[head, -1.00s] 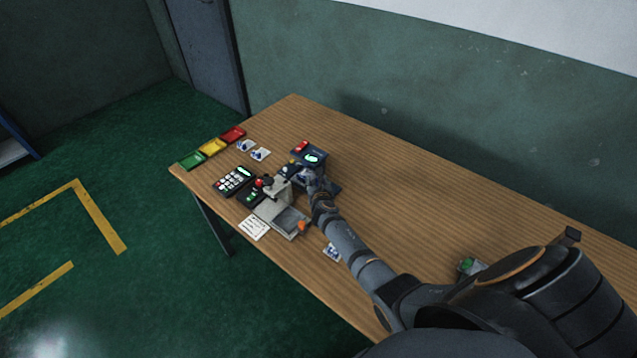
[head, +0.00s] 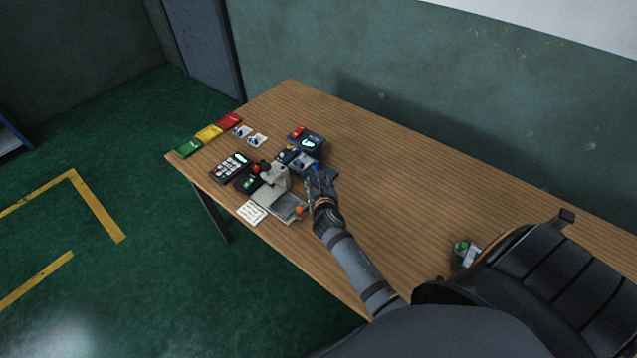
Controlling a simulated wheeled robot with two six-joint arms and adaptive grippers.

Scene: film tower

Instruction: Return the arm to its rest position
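My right arm reaches in from the lower right of the head view. Its gripper (head: 319,178) is above the table, at the near right side of a dark blue device (head: 311,140). The gripper is small and dark here, so I cannot tell whether its fingers are open or shut. A small blue-and-white piece (head: 305,161) shows on the device's near part, just beyond the fingertips. My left gripper is not in view.
Two cards (head: 257,140) lie near the trays. A small grey-green object (head: 466,253) sits right. The table's middle right is clear.

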